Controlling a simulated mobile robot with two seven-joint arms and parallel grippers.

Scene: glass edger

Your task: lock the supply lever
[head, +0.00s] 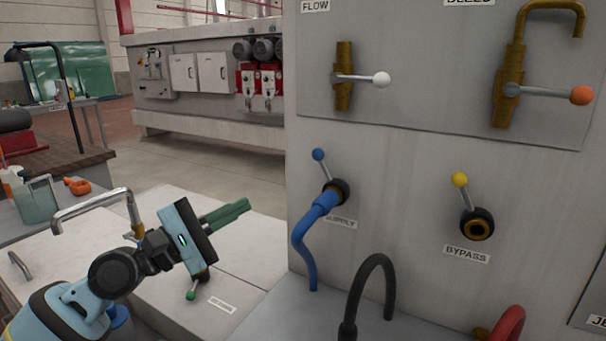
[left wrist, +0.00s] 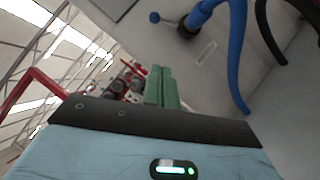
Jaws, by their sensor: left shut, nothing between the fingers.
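The supply lever (head: 327,171) has a blue ball knob and a grey rod, and it points up and slightly left. It sits on a dark collar on the grey panel, where a blue hose (head: 304,243) is plugged in above the partly covered SUPPLY label. My left gripper (head: 248,205), with green fingers, is shut and empty, to the left of and below the lever and apart from it. In the left wrist view the blue knob (left wrist: 155,17) shows above the shut fingers (left wrist: 162,70). My right gripper is not in view.
The BYPASS lever (head: 460,180) with a yellow knob is on the right. The FLOW lever (head: 380,80) with a white knob and an orange-knobbed lever (head: 580,95) are above. A black hose (head: 372,275) arches below. A faucet (head: 95,205) and green-knobbed lever (head: 191,295) are near my left arm.

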